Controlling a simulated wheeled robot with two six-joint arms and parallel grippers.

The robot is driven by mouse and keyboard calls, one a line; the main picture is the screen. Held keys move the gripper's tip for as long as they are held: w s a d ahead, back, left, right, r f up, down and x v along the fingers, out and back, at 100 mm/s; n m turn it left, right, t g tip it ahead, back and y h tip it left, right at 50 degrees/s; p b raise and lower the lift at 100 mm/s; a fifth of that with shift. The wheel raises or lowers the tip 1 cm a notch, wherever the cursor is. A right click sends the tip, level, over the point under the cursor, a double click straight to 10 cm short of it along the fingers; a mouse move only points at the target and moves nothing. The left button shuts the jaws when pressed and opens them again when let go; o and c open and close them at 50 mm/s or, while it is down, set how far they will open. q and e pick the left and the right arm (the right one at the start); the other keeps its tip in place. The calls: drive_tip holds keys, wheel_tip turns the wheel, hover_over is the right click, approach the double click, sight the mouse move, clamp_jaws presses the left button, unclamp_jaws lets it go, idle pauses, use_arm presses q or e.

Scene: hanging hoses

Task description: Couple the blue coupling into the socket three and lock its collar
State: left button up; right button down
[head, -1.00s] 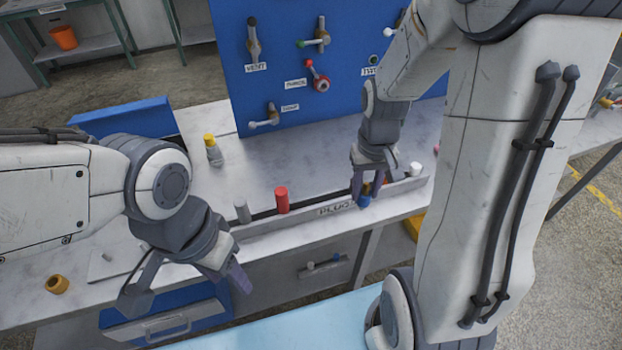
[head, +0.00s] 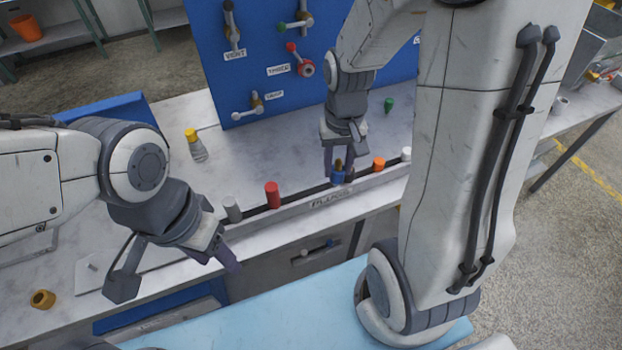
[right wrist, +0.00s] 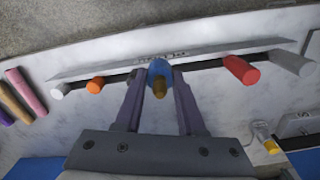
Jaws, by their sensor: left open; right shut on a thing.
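The blue coupling (head: 337,178) with a brown tip is at the plug rack (head: 300,203), between the red plug and the orange plug. My right gripper (head: 339,173) is shut on it from above. The right wrist view shows the blue coupling (right wrist: 158,70) between the two purple fingers. I cannot tell whether it is seated in the rack or slightly raised. My left gripper (head: 176,272) is open and empty over the bench's front left.
A red plug (head: 272,195), a grey plug (head: 232,209), an orange plug (head: 379,164) and a white plug (head: 406,154) stand along the rack. A yellow-capped bottle (head: 195,146) and a green-topped piece (head: 388,104) stand behind. The bench between rack and panel is mostly clear.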

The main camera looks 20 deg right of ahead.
drive_tip(key=shift+w+a+f+p, duration=0.2)
drive_tip(key=shift+w+a+f, duration=0.5)
drive_tip(key=shift+f, duration=0.5)
drive_tip(key=shift+w+a+f+p, duration=0.25)
drive_tip(key=shift+w+a+f, duration=0.35)
drive_tip(key=shift+a+f, duration=0.45)
drive_tip(key=shift+w+a+f+p, duration=0.2)
drive_tip(key=shift+w+a+f, duration=0.4)
drive_tip(key=shift+f, duration=0.75)
drive_tip(key=shift+f, duration=0.3)
drive_tip(key=c, duration=0.5)
unclamp_jaws()
drive_tip(key=shift+d+r, duration=0.1)
